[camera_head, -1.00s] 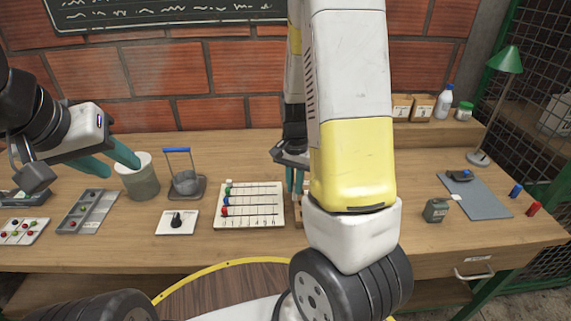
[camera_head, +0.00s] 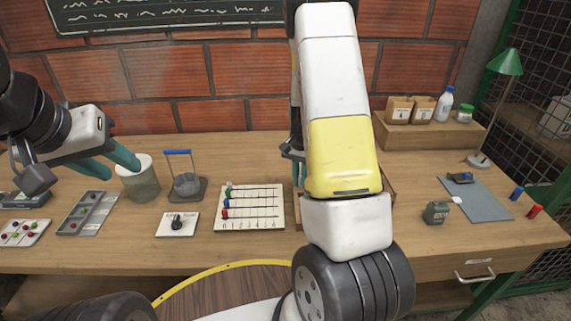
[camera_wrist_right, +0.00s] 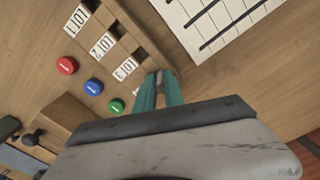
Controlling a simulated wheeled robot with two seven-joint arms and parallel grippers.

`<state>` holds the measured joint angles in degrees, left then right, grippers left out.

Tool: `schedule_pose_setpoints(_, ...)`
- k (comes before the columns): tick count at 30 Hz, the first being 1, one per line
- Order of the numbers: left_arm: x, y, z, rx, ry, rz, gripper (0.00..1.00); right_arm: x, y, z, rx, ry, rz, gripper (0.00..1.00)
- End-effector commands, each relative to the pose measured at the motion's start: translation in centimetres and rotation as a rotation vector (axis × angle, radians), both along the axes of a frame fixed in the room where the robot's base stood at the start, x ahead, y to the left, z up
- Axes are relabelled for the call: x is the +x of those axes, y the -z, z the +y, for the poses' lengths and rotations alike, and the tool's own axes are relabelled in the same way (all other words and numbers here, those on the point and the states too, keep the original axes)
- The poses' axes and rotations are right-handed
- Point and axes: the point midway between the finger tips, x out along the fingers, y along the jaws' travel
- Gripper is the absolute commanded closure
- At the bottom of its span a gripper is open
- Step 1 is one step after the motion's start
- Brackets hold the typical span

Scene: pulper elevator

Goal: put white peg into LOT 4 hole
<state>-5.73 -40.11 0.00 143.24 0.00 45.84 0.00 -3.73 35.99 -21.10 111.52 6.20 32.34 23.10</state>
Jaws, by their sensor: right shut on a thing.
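My right gripper (camera_wrist_right: 160,78) is shut at the end of a wooden rack (camera_wrist_right: 145,40). Only a small pale patch shows between the teal fingertips; I cannot tell if it is the white peg. In the head view my right arm hides most of this gripper (camera_head: 299,178). The rack's labels LOT 1 (camera_wrist_right: 77,20), LOT 2 (camera_wrist_right: 102,46) and LOT 3 (camera_wrist_right: 125,68) show; a fourth label (camera_wrist_right: 138,97) is partly covered by the fingers. The LOT 4 hole is not clearly visible. My left gripper (camera_head: 112,163) is open and empty above the table's left side.
A white slotted board (camera_head: 262,221) with coloured beads lies left of the right gripper. A grey pot (camera_head: 143,185) stands near the left gripper.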

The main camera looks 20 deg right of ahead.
Motion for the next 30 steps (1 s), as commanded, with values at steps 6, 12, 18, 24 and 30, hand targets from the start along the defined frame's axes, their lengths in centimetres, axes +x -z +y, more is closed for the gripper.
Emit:
schedule_pose_setpoints(6, 0.0, 0.0, 0.0, 0.0, 0.0, 0.0, 0.61, 0.0, 0.3, 0.0, 0.0, 0.0, 0.0, 0.85)
schedule_pose_setpoints(12, 0.0, 0.0, 0.0, 0.0, 0.0, 0.0, 0.61, 0.0, 0.2, 0.0, 0.0, 0.0, 0.0, 0.65)
schedule_pose_setpoints(18, 0.0, 0.0, 0.0, 0.0, 0.0, 0.0, 0.61, 0.0, 0.2, 0.0, 0.0, 0.0, 0.0, 0.65)
schedule_pose_setpoints(24, 0.0, 0.0, 0.0, 0.0, 0.0, 0.0, 0.61, 0.1, -1.6, 0.1, -0.001, -0.002, -0.004, 0.65)
schedule_pose_setpoints(30, 0.0, 0.0, 0.0, 0.0, 0.0, 0.0, 0.61, 0.1, -5.9, 0.1, -0.001, -0.002, -0.006, 0.65)
